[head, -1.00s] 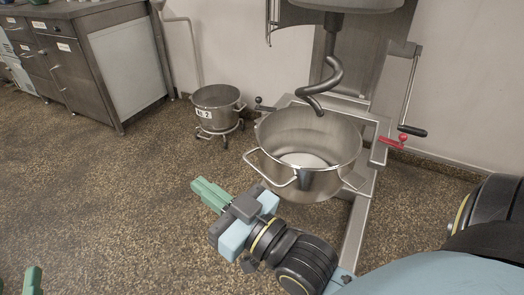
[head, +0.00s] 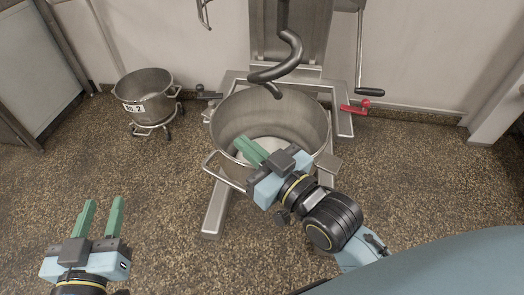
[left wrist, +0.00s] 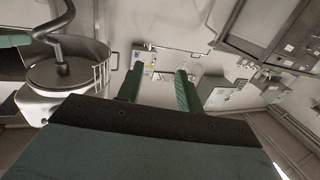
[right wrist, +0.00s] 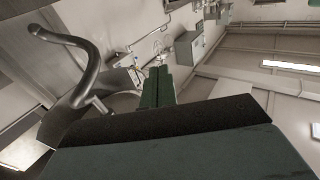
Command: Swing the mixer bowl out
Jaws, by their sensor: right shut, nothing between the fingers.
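The steel mixer bowl (head: 315,125) sits in the mixer's frame (head: 345,122) below the dough hook (head: 290,55). A wire-like handle (head: 210,165) sticks out at its left side. My right gripper (head: 250,150) is shut and empty. It appears over the near part of the bowl in the head view and hides part of its rim; I cannot tell whether they touch. My left gripper (head: 102,205) is open and empty, low at the left, well apart from the bowl. The hook also shows in the left wrist view (left wrist: 62,50) and the right wrist view (right wrist: 85,60).
A smaller bowl marked No 2 (head: 148,90) stands on a wheeled dolly at the left. A red lever (head: 356,107) and a crank with a black grip (head: 370,92) are at the mixer's right. A black-knobbed lever (head: 205,92) is at its left.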

